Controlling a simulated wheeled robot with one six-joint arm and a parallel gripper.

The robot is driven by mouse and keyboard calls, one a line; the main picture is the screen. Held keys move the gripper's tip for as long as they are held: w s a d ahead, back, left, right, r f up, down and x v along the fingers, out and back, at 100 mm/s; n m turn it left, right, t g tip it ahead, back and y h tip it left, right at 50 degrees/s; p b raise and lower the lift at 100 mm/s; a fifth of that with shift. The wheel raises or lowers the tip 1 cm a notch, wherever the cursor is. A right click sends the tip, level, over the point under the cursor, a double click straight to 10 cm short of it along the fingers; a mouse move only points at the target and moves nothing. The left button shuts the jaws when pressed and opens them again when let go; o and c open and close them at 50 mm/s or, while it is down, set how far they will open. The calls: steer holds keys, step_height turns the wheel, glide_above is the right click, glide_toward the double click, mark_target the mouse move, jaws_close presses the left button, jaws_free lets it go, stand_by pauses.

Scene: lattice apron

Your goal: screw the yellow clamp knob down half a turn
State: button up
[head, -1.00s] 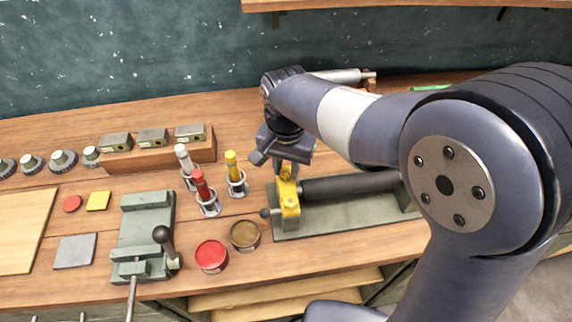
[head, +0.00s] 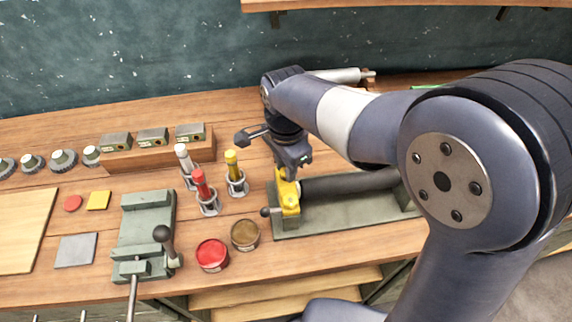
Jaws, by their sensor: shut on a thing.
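The yellow clamp (head: 289,196) stands at the left end of a grey-green base plate (head: 350,219), by the end of a dark roller (head: 352,186). My gripper (head: 287,172) points down over the clamp and is shut on the yellow knob at its top. The fingers and my wrist hide most of the knob, so its exact angle cannot be seen. A small dark ball-ended lever (head: 266,212) sticks out to the left of the clamp.
Upright red (head: 204,189), yellow (head: 233,168) and white (head: 184,160) tubes in holders stand close left of the clamp. Open red (head: 212,254) and brown (head: 245,235) tins sit in front. A green vise (head: 146,225) is further left. Bare bench lies in front of the plate.

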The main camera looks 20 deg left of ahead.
stand_by(0.4)
steer(key=o, duration=1)
steer(key=shift+r, duration=0.1)
step_height(320, 180, up, 11)
steer(key=b, duration=0.1)
steer(key=shift+f, duration=0.2)
step_height(320, 180, down, 11)
steer(key=shift+r+p, duration=0.1)
steer(key=shift+p, duration=0.4)
